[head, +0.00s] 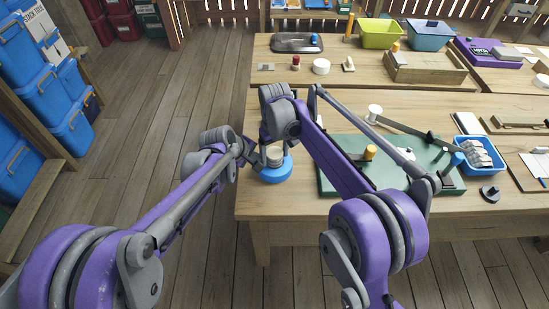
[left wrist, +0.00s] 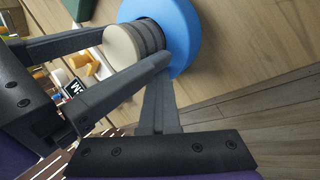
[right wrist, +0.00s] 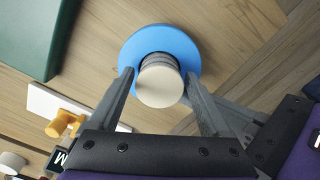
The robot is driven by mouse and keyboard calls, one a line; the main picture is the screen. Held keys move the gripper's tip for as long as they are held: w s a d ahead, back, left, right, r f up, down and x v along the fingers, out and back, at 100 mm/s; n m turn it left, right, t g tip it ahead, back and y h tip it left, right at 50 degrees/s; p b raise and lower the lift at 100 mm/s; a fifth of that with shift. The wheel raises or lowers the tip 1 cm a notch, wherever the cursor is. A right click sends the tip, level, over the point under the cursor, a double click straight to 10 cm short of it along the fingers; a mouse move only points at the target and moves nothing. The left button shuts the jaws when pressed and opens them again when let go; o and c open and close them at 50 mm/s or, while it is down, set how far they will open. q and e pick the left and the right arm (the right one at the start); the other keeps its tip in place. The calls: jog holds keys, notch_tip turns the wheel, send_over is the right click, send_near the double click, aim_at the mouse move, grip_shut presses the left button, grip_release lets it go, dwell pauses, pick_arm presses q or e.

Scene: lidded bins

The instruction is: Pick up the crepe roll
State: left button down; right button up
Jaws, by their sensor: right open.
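A short round roll (head: 274,156) with a cream top and grey ridged side stands upright on a blue disc (head: 275,174) near the table's left edge; I take it for the crepe roll. In the right wrist view, the roll (right wrist: 160,84) lies between the spread fingers of my right gripper (right wrist: 158,84), which is open. I cannot tell whether they touch it. The roll also shows in the left wrist view (left wrist: 122,48). My left gripper (left wrist: 159,80) has its fingers together beside the disc; its tip is partly hidden behind a right finger.
A green mat (head: 340,160) lies to the right with a yellow piece (head: 370,152) on it. A blue tray (head: 480,155) stands farther right. A white roll (head: 321,66) is on the far table. The floor is clear left of the table.

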aim_at(275, 153)
jog(key=c, duration=1.1)
notch_tip(275, 153, up, 10)
jog(key=shift+r, duration=0.1)
jog(key=shift+c, duration=0.2)
jog(key=o, duration=0.6)
jog(key=c, duration=0.5)
